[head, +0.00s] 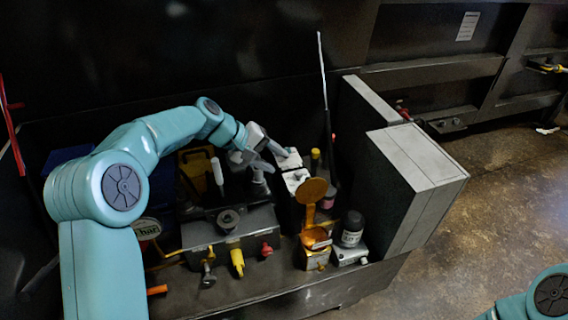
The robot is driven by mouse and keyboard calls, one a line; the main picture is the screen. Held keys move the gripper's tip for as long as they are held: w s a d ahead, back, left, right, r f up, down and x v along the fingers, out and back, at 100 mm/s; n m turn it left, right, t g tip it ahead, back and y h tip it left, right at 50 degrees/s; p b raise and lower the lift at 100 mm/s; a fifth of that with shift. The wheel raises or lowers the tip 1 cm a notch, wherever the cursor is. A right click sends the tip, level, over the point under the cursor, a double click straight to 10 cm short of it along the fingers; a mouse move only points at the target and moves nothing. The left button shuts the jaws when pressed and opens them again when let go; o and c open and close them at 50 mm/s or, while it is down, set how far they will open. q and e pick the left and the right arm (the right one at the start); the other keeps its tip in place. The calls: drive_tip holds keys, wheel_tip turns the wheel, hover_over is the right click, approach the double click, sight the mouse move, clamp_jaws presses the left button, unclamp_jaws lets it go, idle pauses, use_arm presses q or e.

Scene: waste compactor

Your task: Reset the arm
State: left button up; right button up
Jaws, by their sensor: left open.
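My left arm comes in from the left and arches over a metal shelf (250,290). Its left gripper (276,162) is open, with grey fingers spread above the middle of the shelf, near a small white-topped block (290,160). I see nothing held between the fingers. Whether a finger touches the block, I cannot tell. Of my right arm only a teal joint shows at the bottom right corner; its gripper is out of view.
Around the left gripper stand a grey valve box (235,228), an orange open-lidded cup (314,237), a dark jar (352,228) and a yellow case (197,168). A thin antenna (324,85) rises behind. A large grey box (415,180) bounds the right. Brown floor (500,220) is open beyond.

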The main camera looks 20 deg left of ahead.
use_arm(q)
drive_tip(key=shift+s+a, duration=0.1)
idle(0.4)
drive_tip(key=s+d+f+m+g+y+p, duration=0.1)
drive_tip(key=s+d+f+g+y+p, duration=0.15)
drive_tip(key=s+f, duration=0.55)
drive_tip(key=s+d+f+m+g+y+p, duration=0.1)
drive_tip(key=s+d+f+p, duration=0.25)
drive_tip(key=s+f, duration=0.45)
drive_tip(key=s+d+f+m+p, duration=0.1)
drive_tip(key=s+d+f+p, duration=0.1)
drive_tip(key=s, duration=0.6)
drive_tip(key=s+d+f+m+g+p, duration=0.1)
drive_tip(key=s+d+f+m+p, duration=0.1)
drive_tip(key=s, duration=0.7)
drive_tip(key=shift+f+p, duration=0.3)
drive_tip(key=shift+f, duration=0.05)
